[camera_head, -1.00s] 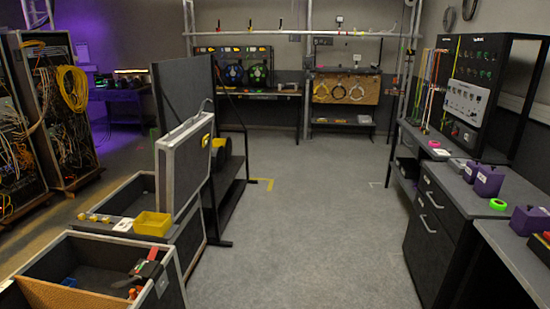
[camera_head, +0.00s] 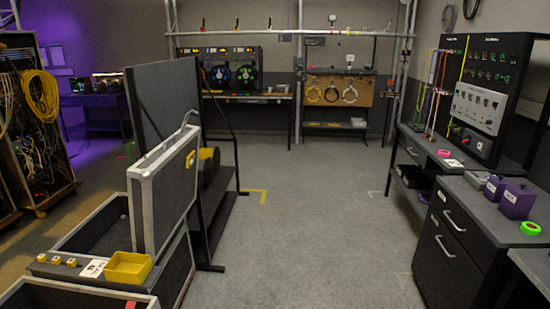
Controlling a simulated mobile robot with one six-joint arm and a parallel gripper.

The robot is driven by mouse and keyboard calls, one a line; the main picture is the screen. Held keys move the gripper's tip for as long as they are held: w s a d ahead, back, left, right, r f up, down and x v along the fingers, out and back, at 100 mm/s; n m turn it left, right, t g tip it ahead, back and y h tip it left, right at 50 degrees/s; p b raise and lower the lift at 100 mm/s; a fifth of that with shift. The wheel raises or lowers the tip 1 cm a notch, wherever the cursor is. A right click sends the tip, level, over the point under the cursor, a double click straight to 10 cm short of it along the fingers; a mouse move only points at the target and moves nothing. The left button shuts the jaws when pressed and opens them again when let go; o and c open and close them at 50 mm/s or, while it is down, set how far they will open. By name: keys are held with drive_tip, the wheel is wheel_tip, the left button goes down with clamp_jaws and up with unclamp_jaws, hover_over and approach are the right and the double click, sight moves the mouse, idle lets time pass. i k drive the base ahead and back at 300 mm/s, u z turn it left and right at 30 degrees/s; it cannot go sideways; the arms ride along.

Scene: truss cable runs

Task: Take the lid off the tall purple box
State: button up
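Two purple boxes stand side by side on the grey counter at the right. The nearer purple box (camera_head: 516,203) looks a little larger, and the farther purple box (camera_head: 494,188) is just behind it to the left. Both have small dark knobs or fittings on top and a pale label on the front. At this distance I cannot tell for sure which is the tall one or where a lid meets its box. My gripper is not in view.
A green tape roll (camera_head: 530,228) lies beside the boxes on the drawer cabinet's top (camera_head: 478,208). Open cases with a yellow bin (camera_head: 129,267) stand at left. The middle floor (camera_head: 310,230) is clear.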

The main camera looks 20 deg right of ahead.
sight(521, 189)
drive_tip(key=z, duration=0.3)
drive_tip(key=i, duration=1.6)
drive_tip(key=z, duration=0.75)
drive_tip(key=i, duration=0.8)
drive_tip(key=z, duration=0.5)
drive_tip(key=i, duration=0.75)
drive_tip(key=z, duration=0.3)
